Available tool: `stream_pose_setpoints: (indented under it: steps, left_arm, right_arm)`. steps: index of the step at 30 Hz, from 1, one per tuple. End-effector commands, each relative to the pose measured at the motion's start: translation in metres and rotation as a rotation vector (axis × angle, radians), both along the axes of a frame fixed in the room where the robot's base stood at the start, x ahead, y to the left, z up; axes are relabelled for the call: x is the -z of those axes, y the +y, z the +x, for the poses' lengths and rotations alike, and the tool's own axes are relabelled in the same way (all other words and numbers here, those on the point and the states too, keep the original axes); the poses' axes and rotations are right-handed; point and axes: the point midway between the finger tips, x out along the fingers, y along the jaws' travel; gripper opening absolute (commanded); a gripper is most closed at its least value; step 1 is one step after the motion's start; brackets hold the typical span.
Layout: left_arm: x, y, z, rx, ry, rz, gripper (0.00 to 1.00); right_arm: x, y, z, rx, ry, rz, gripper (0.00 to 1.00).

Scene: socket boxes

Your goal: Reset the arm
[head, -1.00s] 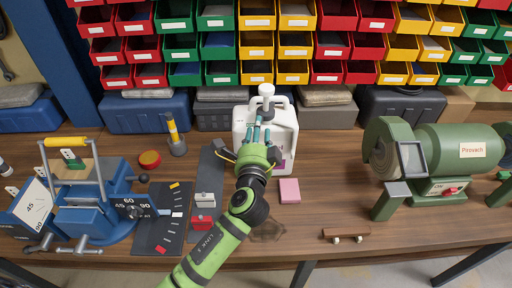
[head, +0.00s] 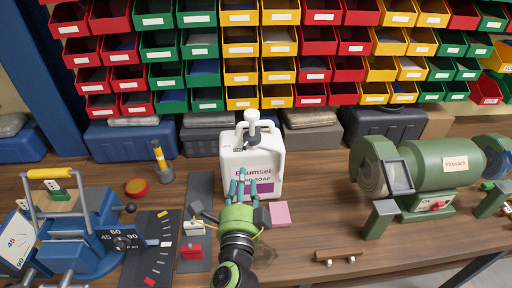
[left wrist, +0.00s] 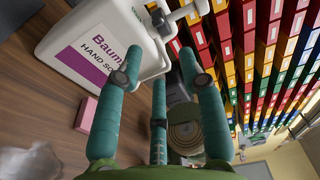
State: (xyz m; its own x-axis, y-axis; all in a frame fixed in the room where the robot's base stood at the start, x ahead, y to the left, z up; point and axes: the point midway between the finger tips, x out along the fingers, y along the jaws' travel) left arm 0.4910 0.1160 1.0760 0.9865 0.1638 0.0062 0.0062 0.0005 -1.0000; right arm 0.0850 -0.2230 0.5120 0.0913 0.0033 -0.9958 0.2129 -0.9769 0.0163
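My left gripper (head: 243,183) is green with teal fingers and stands over the table in front of the white hand soap jug (head: 262,150). Its fingers point away from me and overlap the lower left of the jug in the head view. In the left wrist view the fingers (left wrist: 160,85) are spread apart with nothing between them. The jug (left wrist: 85,50) shows beside them, upper left; whether a finger touches it I cannot tell. My right gripper is not in view.
A pink block (head: 280,214) lies right of the gripper. A blue vise-like machine (head: 75,235) stands left, a green grinder (head: 425,170) right. Coloured bins (head: 240,48) fill the back. The wooden table (head: 325,215) is clear between jug and grinder.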

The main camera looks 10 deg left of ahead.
Motion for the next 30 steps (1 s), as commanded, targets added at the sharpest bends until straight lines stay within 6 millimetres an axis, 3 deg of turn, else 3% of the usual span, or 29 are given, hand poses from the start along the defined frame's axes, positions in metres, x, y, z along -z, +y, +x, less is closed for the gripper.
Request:
stream_pose_setpoints:
  steps: [5,8,12,15,18,27,30]
  left_arm:
    - [0.007,0.007,-0.002,-0.016,0.025,-0.039,0.39]
    - [0.033,0.029,-0.013,-0.077,0.114,-0.181,0.39]
    - [0.098,0.071,-0.056,-0.249,0.344,-0.540,0.39]
    - [0.135,0.085,-0.093,-0.370,0.493,-0.763,0.39]
    - [0.158,0.090,-0.126,-0.467,0.609,-0.924,0.39]
    - [0.188,0.084,-0.210,-0.690,0.881,-1.228,0.39]
    - [0.196,0.079,-0.230,-0.746,0.951,-1.289,0.39]
  right_arm:
    - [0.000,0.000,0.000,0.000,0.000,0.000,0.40]
    - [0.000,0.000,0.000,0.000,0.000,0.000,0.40]
    - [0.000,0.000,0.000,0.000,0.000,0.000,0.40]
    - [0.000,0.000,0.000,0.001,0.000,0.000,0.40]
    - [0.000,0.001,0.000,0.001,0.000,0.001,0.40]
    - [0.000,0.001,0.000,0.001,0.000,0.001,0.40]
    - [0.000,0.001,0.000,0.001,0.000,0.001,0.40]
